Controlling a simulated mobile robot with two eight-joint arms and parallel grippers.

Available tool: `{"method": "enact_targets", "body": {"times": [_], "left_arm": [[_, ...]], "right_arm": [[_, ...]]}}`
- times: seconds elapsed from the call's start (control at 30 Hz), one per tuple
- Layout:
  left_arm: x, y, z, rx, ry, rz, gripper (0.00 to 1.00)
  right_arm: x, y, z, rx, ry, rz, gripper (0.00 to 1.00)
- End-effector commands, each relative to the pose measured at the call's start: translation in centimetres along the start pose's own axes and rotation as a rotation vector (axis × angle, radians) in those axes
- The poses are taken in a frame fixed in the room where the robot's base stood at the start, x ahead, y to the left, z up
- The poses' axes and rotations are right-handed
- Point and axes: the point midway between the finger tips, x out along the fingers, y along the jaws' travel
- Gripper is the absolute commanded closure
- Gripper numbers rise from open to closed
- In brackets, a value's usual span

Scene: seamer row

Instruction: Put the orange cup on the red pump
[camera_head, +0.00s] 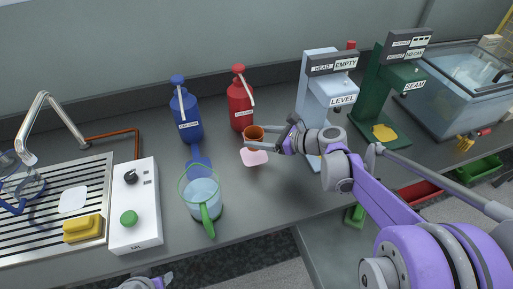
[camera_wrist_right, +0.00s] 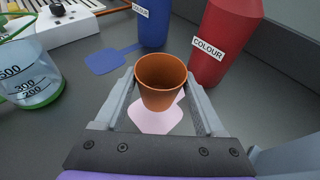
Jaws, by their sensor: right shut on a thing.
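The orange cup (camera_head: 254,138) is upright between the fingers of my right gripper (camera_head: 262,140), which is shut on it. In the right wrist view the cup (camera_wrist_right: 161,80) sits between both fingers, above a pale pink patch (camera_head: 255,157) on the counter. The red pump (camera_head: 240,106), a bottle labelled COLOUR with a pale spout, stands just behind the cup. In the right wrist view the red pump (camera_wrist_right: 222,45) is beyond the cup to the right, apart from it. Part of my left gripper (camera_head: 160,281) shows at the bottom edge; its jaws are unclear.
A blue pump (camera_head: 186,112) stands left of the red one, with a blue patch (camera_head: 198,158) before it. A measuring jug (camera_head: 204,195) and a white control box (camera_head: 134,205) stand further left. A pale blue machine (camera_head: 314,95) stands right of the red pump.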

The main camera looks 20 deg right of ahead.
Motion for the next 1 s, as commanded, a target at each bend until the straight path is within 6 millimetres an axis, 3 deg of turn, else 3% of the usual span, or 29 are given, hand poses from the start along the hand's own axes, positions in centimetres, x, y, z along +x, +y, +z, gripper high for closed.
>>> {"method": "enact_targets", "body": {"times": [0.37, 0.77, 0.8, 0.9, 1.0], "left_arm": [[1.0, 0.0, 0.4, 0.0, -0.004, 0.0, 0.5], [1.3, 0.0, 0.6, 0.0, -0.005, 0.0, 0.5], [1.2, 0.0, 0.5, 0.0, -0.005, 0.0, 0.5], [1.2, 0.0, 0.5, 0.0, -0.004, 0.0, 0.5], [1.2, 0.0, 0.5, 0.0, -0.004, 0.0, 0.5]], "right_arm": [[1.4, 0.0, -3.9, 0.0, 0.0, 0.0, 0.81], [1.6, 0.0, -4.5, 0.0, 0.0, 0.0, 0.81], [1.6, 0.0, -4.3, 0.0, 0.0, 0.0, 0.21], [1.6, 0.0, -4.3, 0.0, 0.0, 0.0, 0.03], [1.6, 0.0, -4.3, 0.0, 0.0, 0.0, 0.0]]}}
